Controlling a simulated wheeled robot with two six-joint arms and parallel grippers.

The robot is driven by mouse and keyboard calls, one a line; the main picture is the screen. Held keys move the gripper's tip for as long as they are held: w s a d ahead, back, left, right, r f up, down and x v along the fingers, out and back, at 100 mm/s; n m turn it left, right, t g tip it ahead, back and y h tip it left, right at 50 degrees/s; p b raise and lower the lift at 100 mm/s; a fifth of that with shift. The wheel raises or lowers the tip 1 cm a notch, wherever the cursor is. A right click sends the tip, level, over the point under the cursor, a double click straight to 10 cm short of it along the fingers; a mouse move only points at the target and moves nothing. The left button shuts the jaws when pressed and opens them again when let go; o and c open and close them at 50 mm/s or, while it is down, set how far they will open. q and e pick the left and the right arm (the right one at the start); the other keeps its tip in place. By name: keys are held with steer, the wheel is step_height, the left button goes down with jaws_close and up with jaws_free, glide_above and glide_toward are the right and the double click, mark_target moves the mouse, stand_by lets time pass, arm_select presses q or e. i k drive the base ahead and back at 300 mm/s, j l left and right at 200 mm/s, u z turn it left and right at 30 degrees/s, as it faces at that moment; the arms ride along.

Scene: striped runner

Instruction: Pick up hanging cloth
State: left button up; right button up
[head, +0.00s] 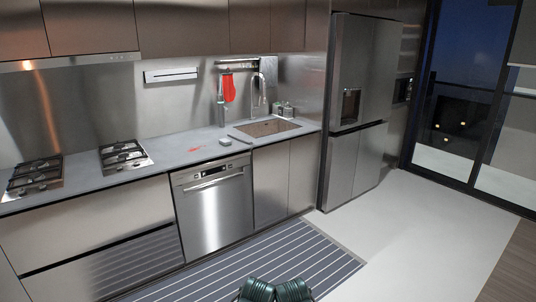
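A red cloth (228,87) hangs from a wall rail (237,63) on the steel backsplash, to the left of the sink tap. It hangs well above the counter and nothing of mine touches it. Neither of my grippers shows in the head view. Only dark green ribbed parts, which look like my own arms, show at the bottom edge, far from the cloth.
A dishwasher (214,207) and fridge (352,110) stand below and right. A striped runner (270,258) covers clear floor.

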mark_target(238, 136)
steer(key=i, duration=2.3)
steer(key=i+u, duration=0.15)
steer(key=i, duration=0.35)
steer(key=i+l+u, duration=0.2)
steer(key=i, duration=0.25)
steer(key=i+l+u, duration=0.15)
steer(key=i, duration=0.35)
steer(key=i+l+u, duration=0.15)
steer(key=i, duration=0.3)
steer(key=l, duration=0.1)
